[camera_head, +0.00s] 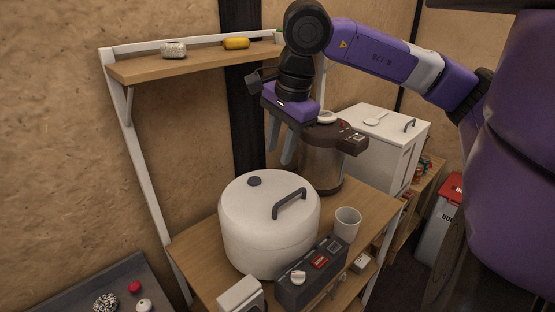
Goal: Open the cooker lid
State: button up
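The cooker (262,238) is a large white round pot with a dark control panel (312,272) at its front, on the wooden table. Its white lid (262,192) is closed and carries a dark bar handle (289,203) at right and a dark round cap (254,181) at left. My gripper (280,157) hangs behind and above the lid, pointing down. Its two grey fingers are apart with nothing seen between them. It is clear of the handle.
A brown and metal appliance (321,165) stands close behind my gripper at right. A white cup (347,224) stands right of the cooker. A white box (384,146) is farther back. A wooden shelf (190,63) hangs above left. A white item (240,296) stands at the front.

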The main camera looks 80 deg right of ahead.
aim_at(265, 209)
jog(key=j+z, duration=0.2)
jog(key=j, duration=0.3)
jog(key=k+j+z, duration=0.2)
jog(key=j, duration=0.3)
jog(key=j+z, duration=0.2)
jog(key=j, duration=0.3)
